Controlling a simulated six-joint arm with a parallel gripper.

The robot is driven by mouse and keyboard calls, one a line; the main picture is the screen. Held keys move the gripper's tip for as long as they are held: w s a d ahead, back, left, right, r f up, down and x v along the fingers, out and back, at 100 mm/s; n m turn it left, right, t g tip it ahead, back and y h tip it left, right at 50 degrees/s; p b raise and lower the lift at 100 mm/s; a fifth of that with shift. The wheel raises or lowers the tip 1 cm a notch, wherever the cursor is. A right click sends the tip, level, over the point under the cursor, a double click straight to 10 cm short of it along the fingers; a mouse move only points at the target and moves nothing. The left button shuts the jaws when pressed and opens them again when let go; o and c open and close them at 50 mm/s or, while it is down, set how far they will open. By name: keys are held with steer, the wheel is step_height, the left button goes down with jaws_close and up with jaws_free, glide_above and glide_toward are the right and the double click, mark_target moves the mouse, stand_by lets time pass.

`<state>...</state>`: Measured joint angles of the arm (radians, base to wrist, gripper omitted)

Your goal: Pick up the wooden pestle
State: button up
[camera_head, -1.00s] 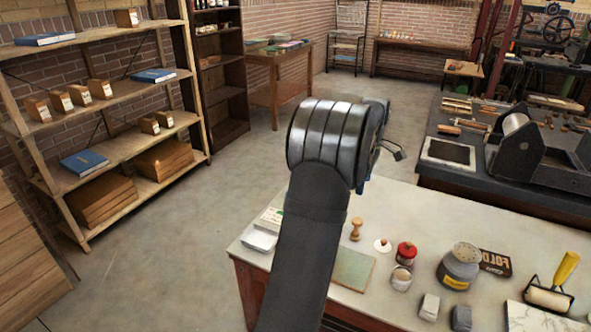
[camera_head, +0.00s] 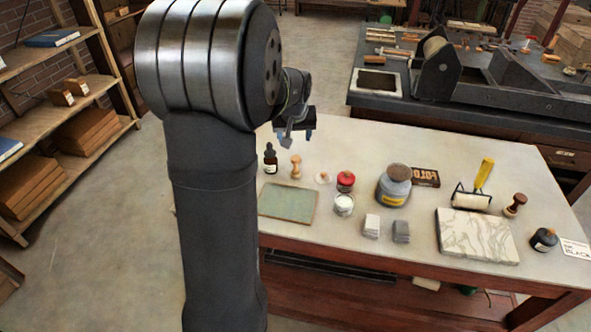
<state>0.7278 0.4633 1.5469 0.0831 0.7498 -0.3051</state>
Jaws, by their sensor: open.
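A light wooden, pestle-shaped piece (camera_head: 296,167) stands upright on the white tabletop (camera_head: 345,270), between a dark dropper bottle and a small white-and-red disc. I take it for the wooden pestle. My gripper (camera_head: 297,138) is open and empty, and in the picture it shows just above the piece, pointing down. I cannot tell the exact height between them. My large arm link covers the table's left end.
Close by are the dropper bottle (camera_head: 270,158), a green mat (camera_head: 288,203), a red-lidded jar (camera_head: 345,181) and a white jar (camera_head: 344,204).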

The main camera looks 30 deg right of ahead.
mark_target(296, 158)
steer(key=shift+m, duration=0.7)
steer(key=x, duration=1.1)
steer(key=shift+f, duration=0.35)
steer(key=shift+w+d+x, duration=0.15)
steer(key=shift+x, duration=1.25)
steer(key=shift+w+d+x, duration=0.1)
steer(key=shift+x, duration=1.3)
steer(key=shift+r, duration=0.15)
steer(key=c, duration=1.1)
steer(key=shift+o, duration=0.2)
steer(key=shift+r, duration=0.1)
